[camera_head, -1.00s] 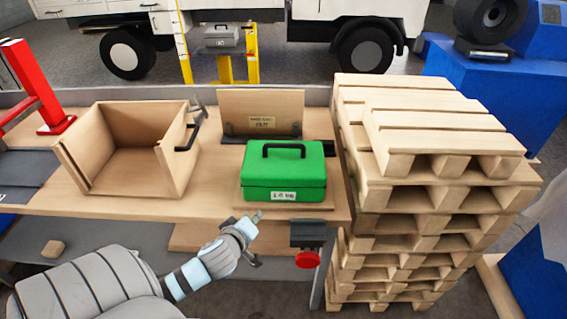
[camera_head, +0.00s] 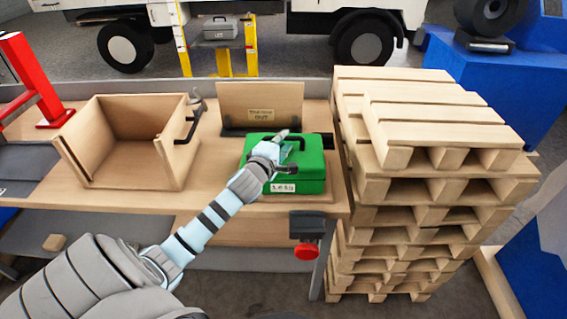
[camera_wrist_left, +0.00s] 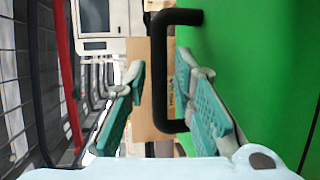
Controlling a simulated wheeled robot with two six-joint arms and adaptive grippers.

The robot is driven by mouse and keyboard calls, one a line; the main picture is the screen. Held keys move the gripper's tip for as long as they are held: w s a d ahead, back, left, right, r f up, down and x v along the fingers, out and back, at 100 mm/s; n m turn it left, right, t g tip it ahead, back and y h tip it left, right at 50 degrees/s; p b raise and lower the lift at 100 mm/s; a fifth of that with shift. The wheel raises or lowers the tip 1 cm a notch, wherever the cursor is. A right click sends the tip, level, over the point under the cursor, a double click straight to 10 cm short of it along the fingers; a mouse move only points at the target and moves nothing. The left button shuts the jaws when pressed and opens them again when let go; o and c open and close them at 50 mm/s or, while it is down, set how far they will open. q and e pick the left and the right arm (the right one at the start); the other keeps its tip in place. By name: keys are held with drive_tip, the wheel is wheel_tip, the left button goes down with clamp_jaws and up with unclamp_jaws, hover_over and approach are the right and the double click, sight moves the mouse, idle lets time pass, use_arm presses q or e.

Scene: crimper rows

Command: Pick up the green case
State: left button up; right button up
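The green case (camera_head: 313,182) sits upright on a wooden board on the workbench, a label on its front. Its black handle (camera_wrist_left: 160,70) stands on the lid and shows large in the left wrist view. In the head view my left gripper (camera_head: 288,150) is over the case lid and hides part of the handle. In the wrist view the two teal fingers are apart, one on each side of the handle, with a gap left between them. The green lid (camera_wrist_left: 265,65) fills the right of that view. My right gripper is not in view.
An open wooden box (camera_head: 80,160) with a black handle stands left on the bench. An upright labelled wooden panel (camera_head: 261,98) is behind the case. A tall pallet stack (camera_head: 425,130) stands close on the right. A red knob (camera_head: 306,252) hangs below the front edge.

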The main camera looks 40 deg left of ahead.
use_arm(q)
drive_tip(key=shift+x, duration=1.15)
clamp_jaws()
drive_tip(key=shift+r, duration=0.1)
drive_tip(key=shift+w+r, duration=0.1)
